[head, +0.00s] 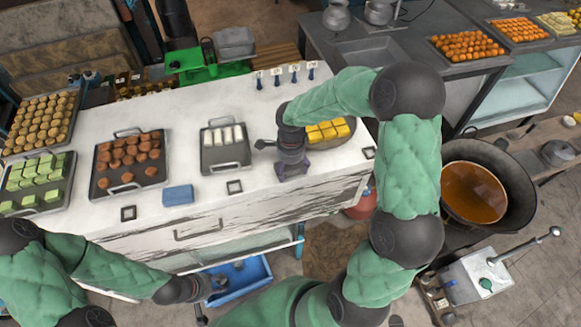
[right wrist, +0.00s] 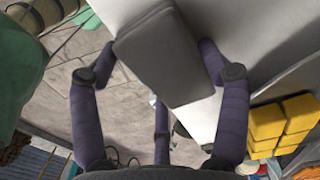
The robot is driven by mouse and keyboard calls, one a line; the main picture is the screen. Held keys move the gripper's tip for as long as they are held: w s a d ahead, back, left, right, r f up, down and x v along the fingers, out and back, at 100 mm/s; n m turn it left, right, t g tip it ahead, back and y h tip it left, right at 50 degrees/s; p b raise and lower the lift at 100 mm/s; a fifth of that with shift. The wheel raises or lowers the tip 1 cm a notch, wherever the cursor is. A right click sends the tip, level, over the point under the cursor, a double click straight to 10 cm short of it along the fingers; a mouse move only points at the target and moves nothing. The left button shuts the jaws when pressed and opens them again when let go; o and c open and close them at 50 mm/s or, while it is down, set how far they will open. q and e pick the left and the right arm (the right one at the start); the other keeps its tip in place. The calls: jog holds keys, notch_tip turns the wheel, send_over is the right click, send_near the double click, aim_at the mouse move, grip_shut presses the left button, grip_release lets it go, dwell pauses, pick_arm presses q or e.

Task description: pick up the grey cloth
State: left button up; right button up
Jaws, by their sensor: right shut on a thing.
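The grey cloth (right wrist: 165,55) is a folded, block-like grey piece between the fingers of my right gripper (right wrist: 160,72) in the right wrist view. In the head view my right gripper (head: 291,172) is at the front right of the white counter, pointing down. The cloth is mostly hidden there by the gripper. My right gripper is shut on the cloth. My left gripper (head: 208,288) is low in front of the counter, beside a blue crate; its fingers are too small and dark to read.
The white counter (head: 150,222) holds a blue cloth (head: 178,195), a tray of white pieces (head: 224,163), a tray of brown balls (head: 128,188) and a plate of yellow blocks (head: 328,130). The blue crate (head: 250,283) is below. A pan of orange liquid (head: 474,192) stands right.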

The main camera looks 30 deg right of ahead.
jog(key=shift+r, duration=0.45)
jog(key=s+d+r, duration=0.1)
jog(key=r, duration=0.1)
jog(key=s+d+r, duration=0.1)
jog(key=r, duration=0.2)
jog(key=s+d+r+b, duration=0.1)
jog(key=r, duration=0.1)
jog(key=shift+s+d+r, duration=0.25)
jog(key=shift+d+r, duration=0.05)
jog(key=s+d+r, duration=0.1)
jog(key=s+d, duration=0.1)
jog(key=s+d+r, duration=0.1)
jog(key=s+d, duration=0.1)
jog(key=s+d+r+b, duration=0.1)
jog(key=s+d+r, duration=0.1)
jog(key=shift+s, duration=0.4)
jog(key=shift+o, duration=0.9)
jog(key=shift+c, duration=0.3)
